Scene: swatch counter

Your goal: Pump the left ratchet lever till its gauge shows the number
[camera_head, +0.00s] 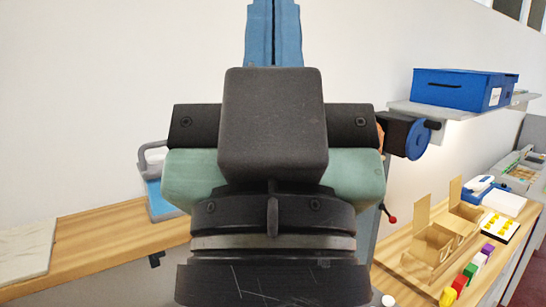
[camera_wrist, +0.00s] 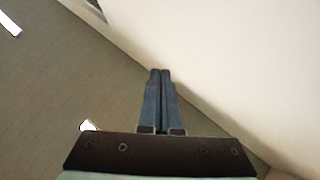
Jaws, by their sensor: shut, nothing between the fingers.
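My gripper (camera_head: 273,8) points up in front of the wall in the head view, its two blue fingers together and empty. The wrist view also shows the shut fingers (camera_wrist: 160,75), with floor and pale wall beyond them and nothing touching them. A thin lever with a red knob (camera_head: 392,219) shows just right of my arm in the head view. I cannot tell whether it is the left ratchet lever. No gauge or number can be made out. My arm hides the middle of the counter.
A wooden counter (camera_head: 95,238) carries a blue and grey device (camera_head: 157,190) at left. At right are an open cardboard box (camera_head: 432,243), several coloured blocks (camera_head: 459,284) and a blue-white tool (camera_head: 480,186). A blue box (camera_head: 462,90) stands on a shelf above a blue round part (camera_head: 418,139).

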